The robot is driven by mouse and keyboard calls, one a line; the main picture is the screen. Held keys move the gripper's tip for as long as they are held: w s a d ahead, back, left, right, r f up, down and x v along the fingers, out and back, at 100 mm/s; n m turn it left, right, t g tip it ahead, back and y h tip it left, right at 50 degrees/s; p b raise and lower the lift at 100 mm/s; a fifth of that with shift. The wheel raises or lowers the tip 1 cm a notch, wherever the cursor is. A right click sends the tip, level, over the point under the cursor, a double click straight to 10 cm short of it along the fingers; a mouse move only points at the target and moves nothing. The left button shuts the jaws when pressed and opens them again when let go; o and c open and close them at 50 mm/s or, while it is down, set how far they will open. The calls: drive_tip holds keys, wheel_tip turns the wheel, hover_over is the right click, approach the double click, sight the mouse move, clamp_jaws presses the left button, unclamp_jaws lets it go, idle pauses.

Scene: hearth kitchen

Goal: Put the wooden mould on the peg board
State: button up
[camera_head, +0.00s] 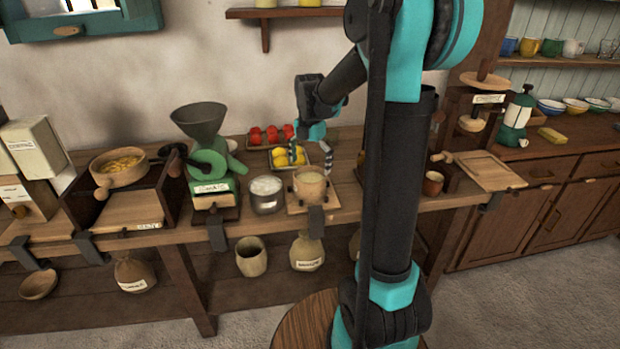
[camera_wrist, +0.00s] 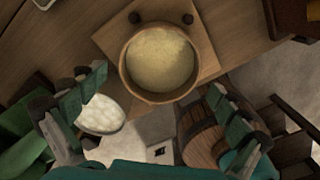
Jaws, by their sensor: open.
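The wooden mould, a round wooden tub (camera_head: 310,184) full of pale grainy stuff, stands upright on a square wooden board with pegs (camera_head: 293,208) near the front edge of the counter. In the wrist view the tub (camera_wrist: 127,78) sits on the board (camera_wrist: 208,62), with two dark pegs beside its rim at the top of the picture. Any other pegs are hidden. My gripper (camera_head: 309,156) is open and empty above and behind the tub. In the wrist view its fingers (camera_wrist: 158,92) are spread wide, one to each side below the tub, apart from it.
A grey pot with white contents (camera_head: 266,194) stands close left of the board, and a green grinder (camera_head: 210,165) further left. Trays of red (camera_head: 270,136) and yellow pieces (camera_head: 281,158) lie behind. A small brown cup (camera_head: 433,183) stands to the right.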

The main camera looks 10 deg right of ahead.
wheel_tip(320, 180, up, 4)
drive_tip(key=s+d+f+m+t, duration=0.2)
drive_tip(key=s+f+m, duration=0.4)
drive_tip(key=s+m, duration=0.5)
drive_tip(key=s+d+f+m+t, duration=0.2)
drive_tip(key=s+f+m, duration=0.5)
drive_tip(key=s+m, duration=0.4)
drive_tip(key=m, duration=0.5)
drive_tip(key=shift+f, duration=0.25)
